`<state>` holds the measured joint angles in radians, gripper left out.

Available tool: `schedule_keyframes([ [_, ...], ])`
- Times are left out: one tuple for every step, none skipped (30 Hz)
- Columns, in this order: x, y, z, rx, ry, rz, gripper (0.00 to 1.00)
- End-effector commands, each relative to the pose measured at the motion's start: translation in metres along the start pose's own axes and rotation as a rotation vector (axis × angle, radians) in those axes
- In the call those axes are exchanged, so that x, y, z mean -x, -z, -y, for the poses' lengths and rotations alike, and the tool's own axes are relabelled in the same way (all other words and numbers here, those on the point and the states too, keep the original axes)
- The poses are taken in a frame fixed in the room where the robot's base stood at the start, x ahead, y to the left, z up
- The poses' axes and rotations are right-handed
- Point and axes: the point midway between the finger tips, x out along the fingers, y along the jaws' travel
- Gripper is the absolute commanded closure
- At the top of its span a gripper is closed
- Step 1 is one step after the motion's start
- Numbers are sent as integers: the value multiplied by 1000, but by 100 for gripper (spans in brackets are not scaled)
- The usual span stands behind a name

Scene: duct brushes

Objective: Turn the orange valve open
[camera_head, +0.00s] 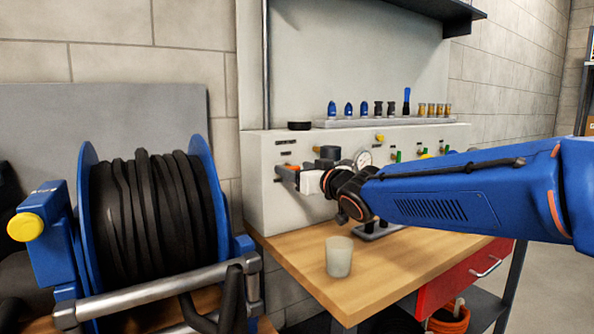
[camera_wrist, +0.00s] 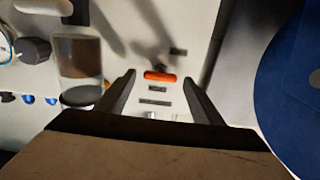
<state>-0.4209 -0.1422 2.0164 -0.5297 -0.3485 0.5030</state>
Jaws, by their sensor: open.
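The orange valve (camera_wrist: 160,76) is a short orange handle on the pale panel, seen in the wrist view. It lies crosswise between the tips of my gripper (camera_wrist: 159,80), whose two dark fingers are spread apart with nothing held. I cannot tell whether the fingertips touch it. In the head view my gripper (camera_head: 287,176) is at the left part of the panel front, and a bit of orange (camera_head: 292,166) shows beside its fingers. The rest of the valve is hidden there.
A large blue hose reel (camera_head: 150,205) stands close at left. A translucent cup (camera_head: 339,257) stands on the wooden bench (camera_head: 300,262) below my arm. A round gauge (camera_head: 363,158) and several small knobs are right of my gripper. Brush heads (camera_head: 363,110) line the panel top.

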Motion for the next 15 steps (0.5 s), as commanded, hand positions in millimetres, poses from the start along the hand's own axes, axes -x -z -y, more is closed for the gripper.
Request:
schedule_keyframes([
  [0, 0, 0, 0, 0, 0, 39],
  [0, 0, 0, 0, 0, 0, 39],
  [0, 0, 0, 0, 0, 0, 39],
  [0, 0, 0, 0, 0, 0, 44],
  [0, 0, 0, 0, 0, 0, 51],
  [0, 0, 0, 0, 0, 0, 61],
  [0, 0, 0, 0, 0, 0, 68],
  [0, 0, 0, 0, 0, 0, 75],
  [0, 0, 0, 0, 0, 0, 80],
  [0, 0, 0, 0, 0, 0, 80],
  [0, 0, 0, 0, 0, 0, 80],
  [0, 0, 0, 0, 0, 0, 80],
  [0, 0, 0, 1, 0, 0, 80],
  [0, 0, 0, 3, 0, 0, 80],
  [0, 0, 0, 7, 0, 0, 80],
])
